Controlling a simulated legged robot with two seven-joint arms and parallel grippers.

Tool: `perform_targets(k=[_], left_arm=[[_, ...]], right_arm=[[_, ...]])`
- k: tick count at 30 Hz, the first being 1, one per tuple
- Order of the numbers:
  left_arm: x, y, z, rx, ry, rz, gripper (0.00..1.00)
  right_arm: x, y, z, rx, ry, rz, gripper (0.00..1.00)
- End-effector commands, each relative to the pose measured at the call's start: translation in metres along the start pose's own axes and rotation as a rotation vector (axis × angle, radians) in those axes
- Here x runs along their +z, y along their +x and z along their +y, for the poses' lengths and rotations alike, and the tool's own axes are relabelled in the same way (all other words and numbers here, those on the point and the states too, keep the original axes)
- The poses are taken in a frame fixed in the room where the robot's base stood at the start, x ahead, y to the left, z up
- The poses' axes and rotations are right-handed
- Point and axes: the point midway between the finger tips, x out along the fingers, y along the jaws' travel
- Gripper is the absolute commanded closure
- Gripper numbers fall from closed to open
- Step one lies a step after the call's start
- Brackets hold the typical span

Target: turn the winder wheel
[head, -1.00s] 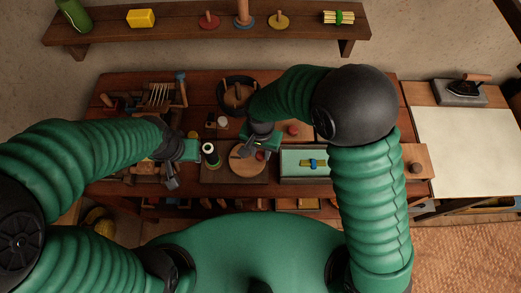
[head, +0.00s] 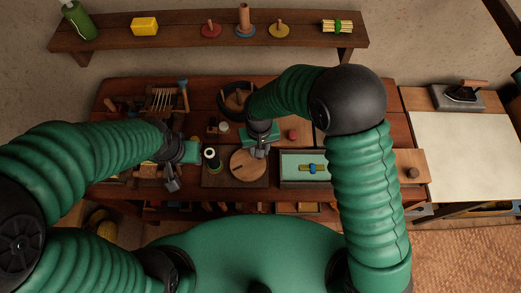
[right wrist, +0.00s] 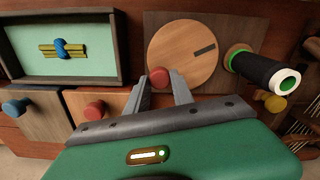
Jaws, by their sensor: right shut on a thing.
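The winder wheel (head: 248,166) is a round pale wooden disc with a dark slot mark, lying on a dark board. It also shows in the right wrist view (right wrist: 190,50), with a red knob (right wrist: 159,77) at its rim. My right gripper (head: 258,150) is at the wheel's far edge in the head view. In the right wrist view its two fingers (right wrist: 161,90) stand on either side of the red knob, shut on it. A black and green spool (right wrist: 262,72) stands beside the wheel. My left gripper (head: 172,182) hovers left of the board; its finger gap is unclear.
A mint-lined tray (head: 304,182) with a tied yellow bundle lies right of the wheel. A dark round pan (head: 226,105) is behind. A small wooden rack (head: 160,97) stands at the back left. Drawers with coloured knobs (right wrist: 94,110) line the bench front.

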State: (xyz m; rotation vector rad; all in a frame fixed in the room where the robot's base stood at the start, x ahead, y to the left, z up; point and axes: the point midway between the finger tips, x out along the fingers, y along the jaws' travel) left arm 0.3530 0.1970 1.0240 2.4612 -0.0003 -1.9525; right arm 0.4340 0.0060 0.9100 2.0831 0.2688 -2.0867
Motion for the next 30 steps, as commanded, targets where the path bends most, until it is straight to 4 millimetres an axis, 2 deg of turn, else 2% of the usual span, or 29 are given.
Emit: perform_targets(k=[21, 30], left_arm=[[-0.004, -0.019, 0.0, 0.0, 0.0, 0.0, 0.64], [-0.005, -0.023, 0.0, 0.0, 0.0, 0.0, 0.64]], right_arm=[[-0.026, -0.002, -0.016, 0.0, -0.67, 0.004, 1.0], [-0.031, -0.002, -0.024, 0.001, -0.882, 0.005, 1.0]])
